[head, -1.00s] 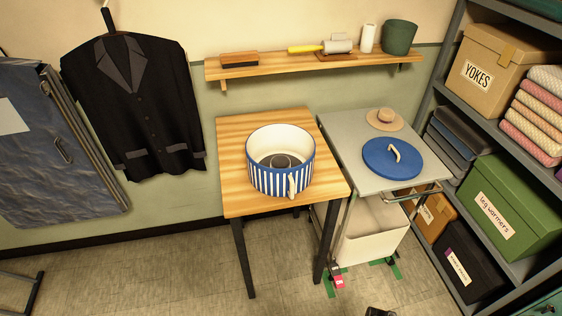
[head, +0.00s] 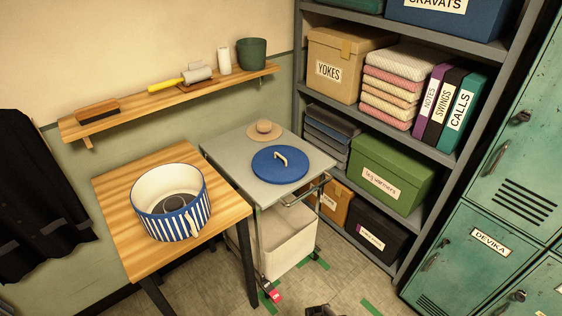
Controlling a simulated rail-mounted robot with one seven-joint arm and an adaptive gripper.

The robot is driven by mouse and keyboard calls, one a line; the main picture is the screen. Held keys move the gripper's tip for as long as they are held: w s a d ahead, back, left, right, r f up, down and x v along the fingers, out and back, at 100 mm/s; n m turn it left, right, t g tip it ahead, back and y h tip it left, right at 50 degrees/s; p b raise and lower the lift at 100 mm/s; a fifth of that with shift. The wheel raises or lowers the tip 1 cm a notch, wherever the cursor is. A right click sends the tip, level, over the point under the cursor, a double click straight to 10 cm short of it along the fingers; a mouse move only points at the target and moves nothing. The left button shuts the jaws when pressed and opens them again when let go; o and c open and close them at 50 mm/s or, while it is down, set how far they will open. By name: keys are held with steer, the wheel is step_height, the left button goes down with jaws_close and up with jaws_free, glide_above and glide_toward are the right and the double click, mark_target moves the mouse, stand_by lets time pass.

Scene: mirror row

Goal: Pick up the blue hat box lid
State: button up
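The blue hat box lid (head: 272,170) is a flat blue disc with a pale arched handle on top. It lies on the grey top of a metal cart (head: 236,151), near its middle. A small tan straw hat (head: 264,131) sits just behind it. The open hat box (head: 171,222), blue and white striped with a cream inside, stands on the wooden table to the left; a dark round thing lies in it. A small dark part at the bottom edge may belong to my arm, but my gripper's fingers do not show.
The wooden table (head: 115,206) adjoins the cart. A wall shelf (head: 135,109) holds a brush, a lint roller and a green pot. Grey shelving (head: 440,154) with boxes stands close behind the cart at right, with teal lockers (head: 481,245) beyond. Floor in front is partly clear.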

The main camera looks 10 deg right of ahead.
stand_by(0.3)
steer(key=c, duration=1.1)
